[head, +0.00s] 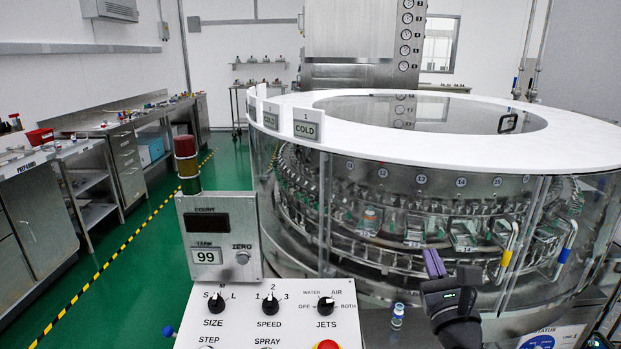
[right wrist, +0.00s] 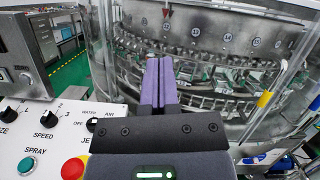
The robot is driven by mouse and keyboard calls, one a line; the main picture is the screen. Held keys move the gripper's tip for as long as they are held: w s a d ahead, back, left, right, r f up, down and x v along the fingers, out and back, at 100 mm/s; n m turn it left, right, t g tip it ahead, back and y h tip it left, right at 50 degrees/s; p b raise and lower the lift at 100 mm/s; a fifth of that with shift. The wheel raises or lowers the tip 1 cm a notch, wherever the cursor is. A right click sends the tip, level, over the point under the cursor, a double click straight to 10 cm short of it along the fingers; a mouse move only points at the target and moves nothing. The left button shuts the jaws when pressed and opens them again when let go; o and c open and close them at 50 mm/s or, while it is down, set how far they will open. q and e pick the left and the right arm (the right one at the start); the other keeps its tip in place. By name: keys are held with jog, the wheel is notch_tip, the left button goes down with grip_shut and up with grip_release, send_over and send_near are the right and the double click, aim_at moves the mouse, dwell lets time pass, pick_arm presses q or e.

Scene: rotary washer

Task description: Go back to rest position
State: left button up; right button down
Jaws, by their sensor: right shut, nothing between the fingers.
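My right gripper (head: 432,263) is in the lower right of the head view, in front of the washer's clear wall. Its purple fingers are together with nothing between them. In the right wrist view the gripper (right wrist: 159,75) points toward the rotary washer (right wrist: 215,50). The washer (head: 400,220) is a large round machine with a white top ring and clear panels. My left gripper is not in view.
A control panel (head: 270,310) with knobs and a red button stands left of the gripper. Yellow and blue door handles (head: 507,256) are on the washer's right side. Green floor (head: 110,270) is open at left.

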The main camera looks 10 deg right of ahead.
jog(key=s+a+f+n+g+y, duration=0.3)
jog(key=a+f+n+y, duration=0.35)
jog(key=n, duration=0.65)
jog(key=s+a+f+n+g+y, duration=0.1)
jog(key=s+a+f+n+g, duration=1.1)
jog(key=n, duration=0.5)
jog(key=s+d+f+n+g+h, duration=0.1)
jog(key=s+d+n+g+h, duration=0.1)
jog(key=s+n, duration=0.35)
jog(key=s+d+f+n+g+h, duration=0.1)
jog(key=s+n+h, duration=0.1)
jog(key=s, duration=0.6)
notch_tip(320, 180, down, 18)
jog(key=s+g, duration=0.2)
jog(key=s+d+f, duration=0.3)
jog(key=s+f, duration=0.7)
jog(key=s, duration=0.3)
jog(key=shift+s+d+g, duration=0.25)
jog(key=shift+g, duration=0.15)
jog(key=shift+n, duration=0.25)
